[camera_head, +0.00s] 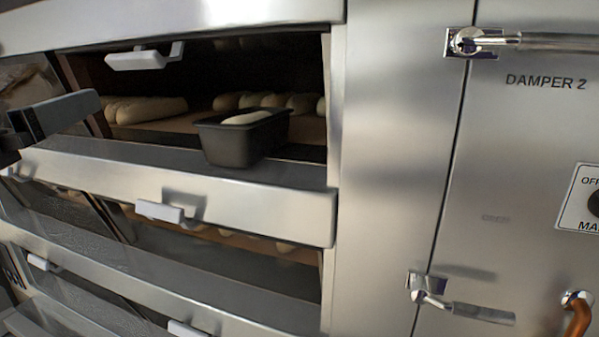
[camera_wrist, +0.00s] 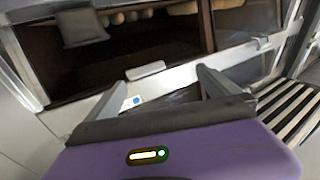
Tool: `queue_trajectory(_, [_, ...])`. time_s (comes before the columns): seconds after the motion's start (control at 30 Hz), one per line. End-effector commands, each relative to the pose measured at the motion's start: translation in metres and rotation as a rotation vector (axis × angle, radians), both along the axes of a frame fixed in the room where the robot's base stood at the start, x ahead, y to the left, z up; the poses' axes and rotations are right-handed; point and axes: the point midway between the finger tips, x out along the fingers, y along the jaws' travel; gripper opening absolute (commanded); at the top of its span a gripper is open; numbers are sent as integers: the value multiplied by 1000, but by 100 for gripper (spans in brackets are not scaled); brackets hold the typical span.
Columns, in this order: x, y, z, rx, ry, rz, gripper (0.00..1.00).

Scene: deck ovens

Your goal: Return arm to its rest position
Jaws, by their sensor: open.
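My gripper (camera_head: 38,130) is at the left edge of the head view, in front of the upper oven deck. Its dark fingers are partly cut off by the picture edge. In the wrist view my gripper (camera_wrist: 162,80) shows two grey fingers spread wide, with nothing held between them. A dark loaf pan (camera_head: 232,148) with pale dough (camera_head: 247,117) stands upright on the lowered upper oven door (camera_head: 150,172), at the opening and well right of my gripper. A dark grey shape (camera_wrist: 80,27) in the wrist view looks like this pan, apart from the fingers.
Pale loaves (camera_head: 150,109) lie inside the upper deck. A white door handle (camera_head: 172,212) juts from the front, and another handle (camera_head: 145,57) is above the opening. More decks lie below. A steel panel with a latch (camera_head: 462,308) stands right. A slatted rack (camera_wrist: 290,115) shows in the wrist view.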

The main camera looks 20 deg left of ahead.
Motion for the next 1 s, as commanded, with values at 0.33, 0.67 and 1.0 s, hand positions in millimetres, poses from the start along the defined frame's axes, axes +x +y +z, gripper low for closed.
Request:
queue_trajectory(0.33, [35, -25, -123, -73, -189, 173, 100])
queue_trajectory(0.67, [46, -114, -240, -88, -240, 251, 100])
queue_trajectory(1.0, [23, -242, -330, -58, -207, 234, 100])
